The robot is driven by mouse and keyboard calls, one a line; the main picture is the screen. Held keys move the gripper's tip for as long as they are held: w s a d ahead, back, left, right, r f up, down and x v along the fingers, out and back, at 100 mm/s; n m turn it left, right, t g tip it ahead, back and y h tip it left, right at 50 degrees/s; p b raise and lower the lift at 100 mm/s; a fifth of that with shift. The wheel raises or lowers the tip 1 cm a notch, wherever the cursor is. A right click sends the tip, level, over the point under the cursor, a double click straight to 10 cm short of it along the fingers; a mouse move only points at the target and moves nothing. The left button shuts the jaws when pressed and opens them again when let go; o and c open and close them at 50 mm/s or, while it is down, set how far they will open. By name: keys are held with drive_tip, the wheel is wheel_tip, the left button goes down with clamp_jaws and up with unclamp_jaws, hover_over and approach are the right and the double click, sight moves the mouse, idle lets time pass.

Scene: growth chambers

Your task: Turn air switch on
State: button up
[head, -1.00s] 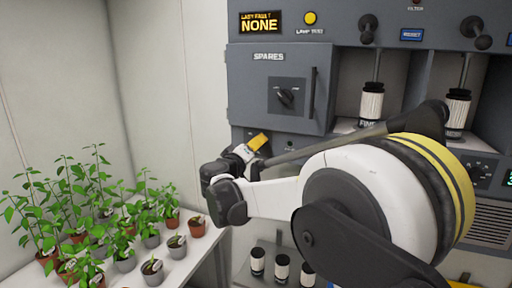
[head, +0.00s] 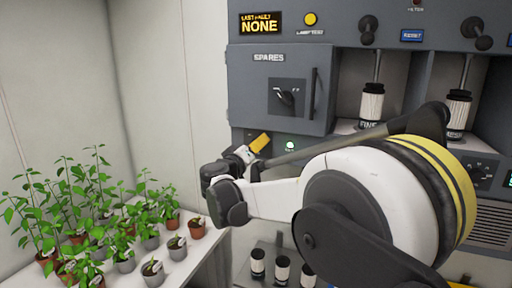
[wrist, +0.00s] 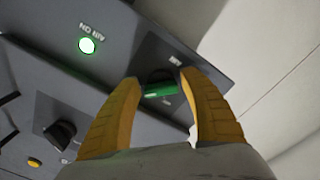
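The air switch (wrist: 160,89) shows in the wrist view as a green handle on a dark plate. My gripper (wrist: 160,80) has its two yellow fingers on either side of the handle, which spans the gap between them; they appear closed on it. A lamp (wrist: 87,46) under the "AIR ON" label glows green-white on the panel. In the head view, the same lamp (head: 290,145) is lit just right of my gripper (head: 259,142), and the switch is hidden behind the gripper.
A spares door (head: 285,95) with a dark knob and long handle is just above my gripper. Potted plants (head: 125,250) crowd a white bench at the left. Filter cartridges (head: 371,102) stand in bays at the right. The wrist view shows another dark knob (wrist: 60,133).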

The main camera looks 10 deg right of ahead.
drive_tip(key=shift+s+a, duration=0.1)
drive_tip(key=v, duration=1.1)
drive_tip(key=shift+s+a, duration=0.2)
drive_tip(key=shift+s, duration=0.15)
drive_tip(key=s+d+f+m+g+y+b, duration=0.1)
drive_tip(key=s+d+f+g+y+b, duration=0.2)
drive_tip(key=s+d+f, duration=0.4)
drive_tip(key=s+d+f+g+y+b, duration=0.1)
drive_tip(key=s+d+f+g+b, duration=0.1)
drive_tip(key=s+d+f+b, duration=0.4)
drive_tip(key=s+a+f+g+y+b, duration=0.1)
drive_tip(key=s+a+f+y+b, duration=0.2)
drive_tip(key=s+f, duration=0.6)
drive_tip(key=s+a+f+g+y+b, duration=0.1)
drive_tip(key=s+a+f+y+b, duration=0.2)
drive_tip(key=s+f, duration=0.7)
drive_tip(key=shift+s+a+f+m+y+b, duration=0.25)
drive_tip(key=shift+f+b, duration=0.25)
drive_tip(key=shift+f, duration=0.4)
